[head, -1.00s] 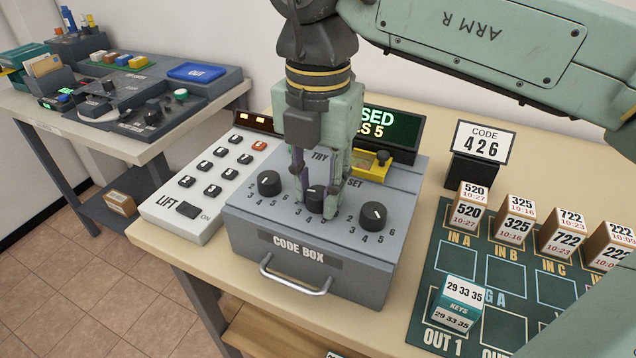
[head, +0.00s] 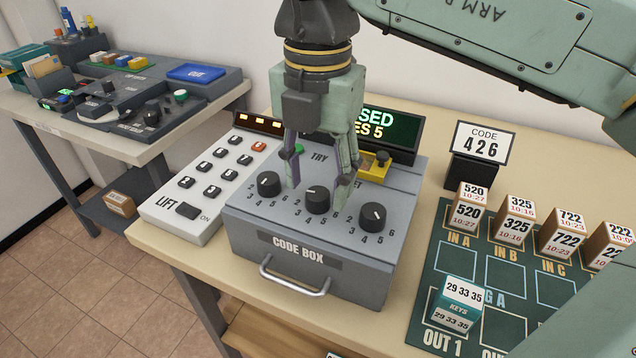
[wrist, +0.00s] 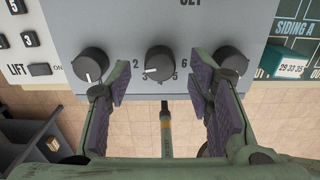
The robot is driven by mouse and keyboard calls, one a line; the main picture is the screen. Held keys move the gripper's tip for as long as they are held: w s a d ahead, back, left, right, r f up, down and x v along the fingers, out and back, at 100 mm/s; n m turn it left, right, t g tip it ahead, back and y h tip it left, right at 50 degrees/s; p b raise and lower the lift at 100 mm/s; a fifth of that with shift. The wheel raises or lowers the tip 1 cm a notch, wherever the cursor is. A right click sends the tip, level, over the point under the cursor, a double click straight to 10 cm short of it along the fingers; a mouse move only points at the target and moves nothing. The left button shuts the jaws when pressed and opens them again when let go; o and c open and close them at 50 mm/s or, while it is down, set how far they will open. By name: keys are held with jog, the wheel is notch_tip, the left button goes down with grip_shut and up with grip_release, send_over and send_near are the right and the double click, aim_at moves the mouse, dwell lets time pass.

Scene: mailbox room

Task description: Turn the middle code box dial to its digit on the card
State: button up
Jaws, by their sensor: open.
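The grey code box (head: 245,225) stands on the table with three black dials in a row. The middle dial (head: 317,200) has its white pointer mark turned to the left; in the wrist view, the same dial (wrist: 159,62) has its mark between the 2 and the 3, nearer the 2. The card (head: 481,143) reads CODE 426, so its middle digit is 2. My gripper (head: 317,190) is open, just above the middle dial, with a finger on each side and a gap to it. The left dial (head: 269,184) and right dial (head: 373,216) stand clear.
A white keypad panel with a LIFT switch (head: 187,211) is left of the box. Several numbered boxes stand on the green mat (head: 450,262) to the right.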

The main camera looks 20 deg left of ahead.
aim_at(318, 193)
jog(key=shift+r, duration=2.8)
